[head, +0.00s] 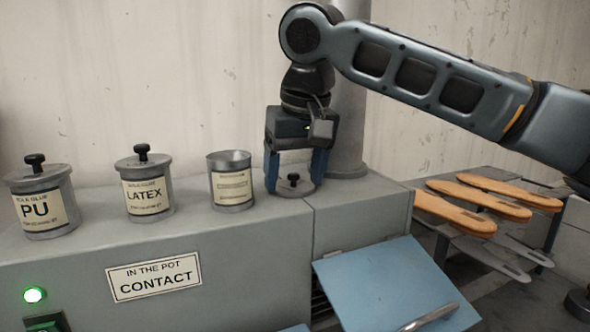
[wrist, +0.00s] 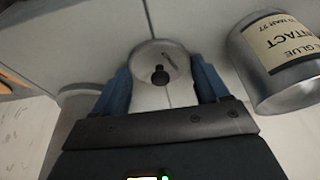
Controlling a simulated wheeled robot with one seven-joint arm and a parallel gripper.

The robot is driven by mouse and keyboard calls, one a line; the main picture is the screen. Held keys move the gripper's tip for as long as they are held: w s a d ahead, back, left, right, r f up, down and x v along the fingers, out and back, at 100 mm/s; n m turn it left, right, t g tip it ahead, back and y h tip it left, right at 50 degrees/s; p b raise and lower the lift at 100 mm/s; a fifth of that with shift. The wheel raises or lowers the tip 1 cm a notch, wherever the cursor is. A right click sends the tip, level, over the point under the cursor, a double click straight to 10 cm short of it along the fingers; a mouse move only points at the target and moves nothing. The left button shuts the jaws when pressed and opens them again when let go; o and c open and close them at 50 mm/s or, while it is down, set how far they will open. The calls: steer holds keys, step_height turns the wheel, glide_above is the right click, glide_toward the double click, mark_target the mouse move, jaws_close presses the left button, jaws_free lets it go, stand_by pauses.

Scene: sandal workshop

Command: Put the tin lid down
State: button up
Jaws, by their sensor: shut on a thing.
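The tin lid (head: 293,188) is a round grey metal disc with a black knob. My gripper (head: 295,184) points down at the bench top, its blue fingers on either side of the lid, shut on its rim. In the wrist view the lid (wrist: 178,57) shows between the fingertips (wrist: 164,78), knob facing up. The lid is level and at or just above the bench; I cannot tell if it touches. The open tin (head: 231,182) stands just left of my gripper, without a lid. Its label in the wrist view (wrist: 275,42) reads CONTACT.
Lidded tins marked LATEX (head: 145,186) and PU (head: 40,205) stand further left on the grey bench (head: 232,238). A post (head: 347,130) rises close behind my gripper. A blue sloping panel (head: 385,285) is in front. Orange soles (head: 480,203) lie on a rack at right.

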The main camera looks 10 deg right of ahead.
steer(key=o, duration=1)
steer(key=shift+r, duration=0.15)
steer(key=b+v, duration=0.2)
steer(key=v, duration=1)
steer(key=shift+s, duration=0.15)
